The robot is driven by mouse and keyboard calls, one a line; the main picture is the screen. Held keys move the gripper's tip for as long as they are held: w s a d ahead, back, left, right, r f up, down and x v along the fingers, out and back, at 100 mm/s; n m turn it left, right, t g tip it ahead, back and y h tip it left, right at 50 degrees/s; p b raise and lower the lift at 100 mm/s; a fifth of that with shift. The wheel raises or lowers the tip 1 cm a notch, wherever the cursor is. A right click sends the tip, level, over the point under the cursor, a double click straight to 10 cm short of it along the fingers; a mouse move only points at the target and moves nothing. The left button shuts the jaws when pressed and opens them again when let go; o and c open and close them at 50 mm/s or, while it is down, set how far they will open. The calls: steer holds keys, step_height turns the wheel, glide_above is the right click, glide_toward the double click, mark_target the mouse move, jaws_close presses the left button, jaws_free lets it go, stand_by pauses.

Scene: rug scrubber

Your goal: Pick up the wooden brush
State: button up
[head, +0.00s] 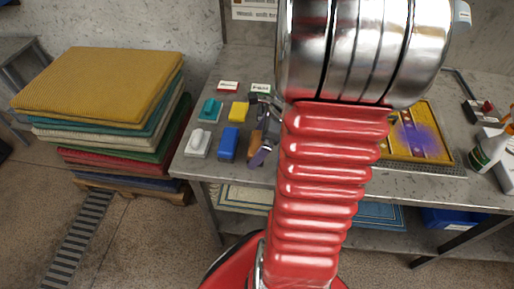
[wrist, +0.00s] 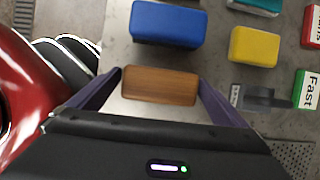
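The wooden brush (wrist: 160,86) is a brown block. In the wrist view it lies crosswise between the two purple fingers of my gripper (wrist: 161,79). The fingers are spread wide, one at each end of the brush, very close to it; I cannot tell whether they touch. In the head view the brush (head: 255,140) is partly hidden by my gripper (head: 264,133), near the front edge of the grey table. The brush's underside is hidden, and it seems to rest on the table.
A blue block (wrist: 168,24) and a yellow block (wrist: 254,46) lie close to the brush. A teal brush (head: 209,108) and a white one (head: 198,142) stand left. Small label signs (head: 228,86) stand behind. A tray with a yellow rug (head: 402,148) lies right; folded rugs (head: 98,85) are stacked left.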

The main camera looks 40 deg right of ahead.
mark_target(258, 143)
steer(key=c, duration=0.9)
step_height(258, 143, up, 10)
steer(key=shift+r, duration=0.1)
stand_by(0.6)
